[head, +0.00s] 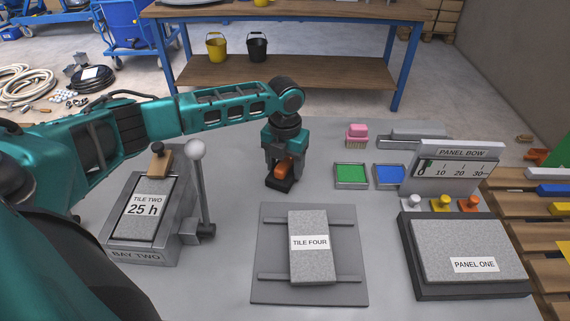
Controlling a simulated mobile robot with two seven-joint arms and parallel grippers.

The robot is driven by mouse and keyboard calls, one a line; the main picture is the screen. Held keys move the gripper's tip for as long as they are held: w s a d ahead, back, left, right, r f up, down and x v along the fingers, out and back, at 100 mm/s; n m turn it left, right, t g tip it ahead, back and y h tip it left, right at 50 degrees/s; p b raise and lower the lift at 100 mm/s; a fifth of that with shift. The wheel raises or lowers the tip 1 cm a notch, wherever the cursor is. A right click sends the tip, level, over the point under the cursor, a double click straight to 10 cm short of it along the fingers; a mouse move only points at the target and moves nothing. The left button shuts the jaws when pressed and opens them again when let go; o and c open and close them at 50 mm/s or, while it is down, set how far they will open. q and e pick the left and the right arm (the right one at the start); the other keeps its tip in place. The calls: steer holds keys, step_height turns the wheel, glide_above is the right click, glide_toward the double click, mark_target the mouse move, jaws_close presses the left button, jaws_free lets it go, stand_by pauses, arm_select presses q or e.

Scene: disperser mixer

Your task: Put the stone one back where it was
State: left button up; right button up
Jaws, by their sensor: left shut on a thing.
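My left gripper (284,172) reaches over the grey table from the left and is shut on a small orange-brown block (285,170) with a dark lower part. The jaws hide some of the block, and I cannot tell whether it touches the table. Grey speckled slabs are in view: "TILE FOUR" (312,265) lies across two rails, and "PANEL ONE" (465,240) lies on a dark base at right. "TILE TWO" (148,192), marked "25 h", sits in the metal "BAY TWO" (135,254) at left. Nothing in view is labelled stone one. My right gripper is not in view.
A ball-topped lever (197,150) stands beside the bay. The "PANEL BOW" gauge (459,170) and several knobs are at right.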

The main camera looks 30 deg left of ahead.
mark_target(285, 161)
arm_select(q)
steer(key=shift+r, duration=0.1)
steer(key=o, duration=1.1)
step_height(285, 161, up, 12)
steer(key=shift+r+p, duration=0.1)
steer(key=shift+p, duration=0.35)
